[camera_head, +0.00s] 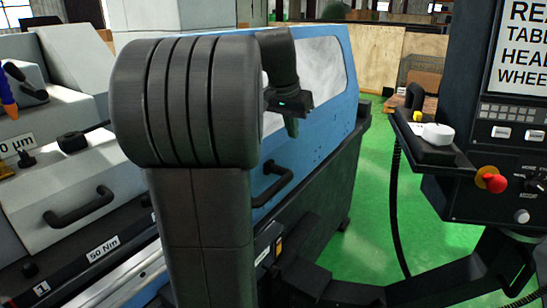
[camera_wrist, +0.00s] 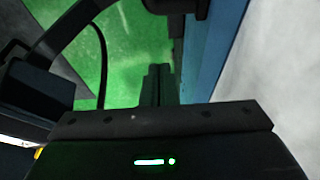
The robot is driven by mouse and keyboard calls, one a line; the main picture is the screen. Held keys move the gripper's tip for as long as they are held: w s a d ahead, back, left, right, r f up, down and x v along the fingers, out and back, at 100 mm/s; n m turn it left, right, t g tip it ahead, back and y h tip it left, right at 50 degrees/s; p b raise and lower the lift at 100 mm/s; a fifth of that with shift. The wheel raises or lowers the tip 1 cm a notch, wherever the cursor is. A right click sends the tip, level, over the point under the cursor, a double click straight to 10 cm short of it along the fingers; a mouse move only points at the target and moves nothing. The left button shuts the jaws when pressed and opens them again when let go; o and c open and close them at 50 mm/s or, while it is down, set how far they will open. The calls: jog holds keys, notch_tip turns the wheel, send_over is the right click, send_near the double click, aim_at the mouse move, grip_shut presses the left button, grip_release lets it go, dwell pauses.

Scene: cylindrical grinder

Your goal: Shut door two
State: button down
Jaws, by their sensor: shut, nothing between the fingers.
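A blue door or panel (camera_head: 325,105) with a large pale window stands at centre, partly hidden by my arm. A black bar handle (camera_head: 273,186) is on its near lower part. I see no readable number on it, so I cannot tell for sure that it is door two. My gripper (camera_head: 292,127) points down in front of the window, above and right of the handle. In the wrist view my gripper's fingers (camera_wrist: 160,85) are together and empty, left of the blue panel edge (camera_wrist: 203,50). Whether they touch it is unclear.
A control pendant (camera_head: 500,150) with a red button (camera_head: 491,180) stands at right, with a hanging cable. Grey machine covers with a black handle (camera_head: 79,207) and a label "1" (camera_head: 42,288) are at left. Green floor (camera_head: 365,215) is free between machine and pendant.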

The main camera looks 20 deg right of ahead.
notch_tip(320, 180, down, 10)
jog(key=shift+w+r, duration=0.2)
jog(key=shift+w, duration=0.15)
dwell(0.4)
